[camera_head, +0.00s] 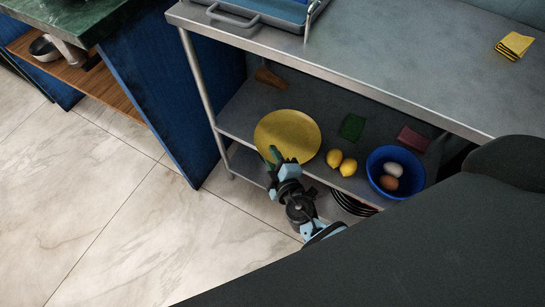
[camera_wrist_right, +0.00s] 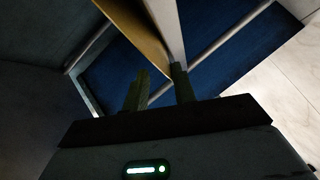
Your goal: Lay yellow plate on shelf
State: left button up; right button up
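The yellow plate (camera_head: 283,128) is on the middle shelf (camera_head: 236,118) of the metal table in the head view, its near rim reaching over the shelf's front edge. It seems to lie flat. My right gripper (camera_head: 279,160) is at the plate's near rim. In the right wrist view the plate (camera_wrist_right: 132,24) shows as a yellow band beside the grey shelf edge, ending near the fingertips. The fingers of the right gripper (camera_wrist_right: 159,80) stand apart with a visible gap. Whether they touch the plate is unclear. My left gripper is out of view.
Two lemons (camera_head: 348,167), a green sponge (camera_head: 352,127), a pink sponge (camera_head: 412,139) and a blue bowl (camera_head: 375,184) with eggs sit right of the plate. A wooden-handled tool (camera_head: 270,78) lies behind. The tabletop (camera_head: 400,60) overhangs the shelf.

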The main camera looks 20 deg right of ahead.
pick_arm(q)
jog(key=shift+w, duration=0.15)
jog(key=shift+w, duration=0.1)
pick_arm(e)
jog(key=shift+s, duration=0.15)
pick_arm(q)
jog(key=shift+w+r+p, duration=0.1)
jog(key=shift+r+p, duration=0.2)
pick_arm(e)
jog(key=v, duration=0.7)
jog(key=shift+s+r, duration=0.1)
jog(key=shift+s, duration=0.15)
jog(key=shift+d, duration=0.1)
